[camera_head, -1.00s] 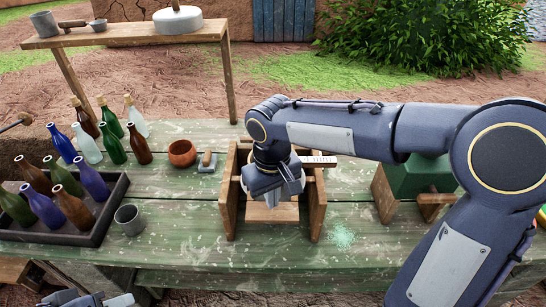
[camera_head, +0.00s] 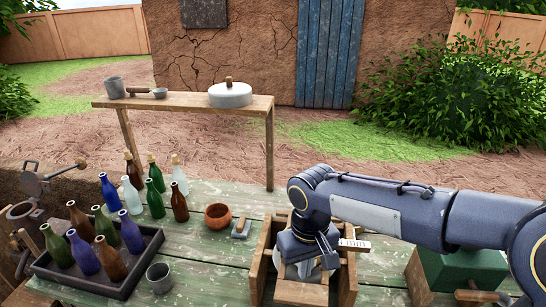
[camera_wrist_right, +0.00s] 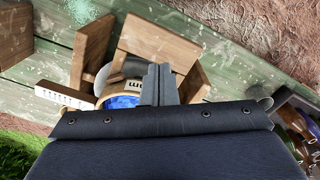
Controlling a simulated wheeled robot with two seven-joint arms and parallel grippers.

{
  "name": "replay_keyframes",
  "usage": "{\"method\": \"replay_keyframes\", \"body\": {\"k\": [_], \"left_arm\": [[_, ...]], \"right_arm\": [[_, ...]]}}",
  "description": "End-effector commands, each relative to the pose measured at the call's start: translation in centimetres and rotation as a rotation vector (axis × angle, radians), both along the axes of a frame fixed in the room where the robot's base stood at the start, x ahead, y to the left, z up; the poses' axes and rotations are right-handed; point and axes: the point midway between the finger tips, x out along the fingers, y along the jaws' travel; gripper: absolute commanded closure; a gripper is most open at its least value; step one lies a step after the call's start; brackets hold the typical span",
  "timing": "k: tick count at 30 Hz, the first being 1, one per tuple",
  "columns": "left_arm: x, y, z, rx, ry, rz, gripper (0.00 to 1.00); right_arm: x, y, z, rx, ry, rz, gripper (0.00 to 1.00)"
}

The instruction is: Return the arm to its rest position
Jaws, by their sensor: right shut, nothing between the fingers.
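My right arm (camera_head: 400,212) is dark blue-grey and reaches in from the right in the head view. Its gripper (camera_head: 305,264) points down into the wooden frame (camera_head: 258,268) on the green table. In the right wrist view the gripper's fingers (camera_wrist_right: 160,76) are together with nothing between them. Close beside them is a round thing with a blue inside (camera_wrist_right: 122,100) and a light rim with dark lettering. The fingers partly hide it, and I cannot tell whether they touch it. My left gripper is out of view.
A white ruled strip (camera_head: 355,244) shows by the wooden frame. A tray (camera_head: 95,287) of bottles, a grey cup (camera_head: 159,278), an orange bowl (camera_head: 218,216) and loose bottles stand to the left. A green block (camera_head: 470,272) is at right. A raised shelf (camera_head: 185,103) stands behind.

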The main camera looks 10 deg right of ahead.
Motion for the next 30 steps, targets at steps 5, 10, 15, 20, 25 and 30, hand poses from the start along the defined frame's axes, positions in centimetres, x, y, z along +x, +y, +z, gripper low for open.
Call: {"method": "replay_keyframes", "body": {"k": [5,10,15,20,25,30], "left_arm": [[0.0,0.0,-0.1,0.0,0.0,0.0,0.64],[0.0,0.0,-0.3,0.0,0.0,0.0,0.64],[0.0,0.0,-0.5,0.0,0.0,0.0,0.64],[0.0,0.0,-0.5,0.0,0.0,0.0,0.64],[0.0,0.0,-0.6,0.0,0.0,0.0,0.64],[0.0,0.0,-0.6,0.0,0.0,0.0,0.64]], "right_arm": [[-2.2,-2.8,1.1,0.07,-0.039,-0.055,1.0],[-7.3,-6.9,1.8,0.207,-0.138,-0.164,1.0],[-12.2,-8.9,1.3,0.327,-0.269,-0.273,1.0],[-15.0,-9.2,0.2,0.393,-0.372,-0.347,1.0],[-16.1,-9.2,-0.3,0.419,-0.423,-0.378,1.0],[-16.1,-9.1,-0.4,0.421,-0.424,-0.38,1.0]]}}
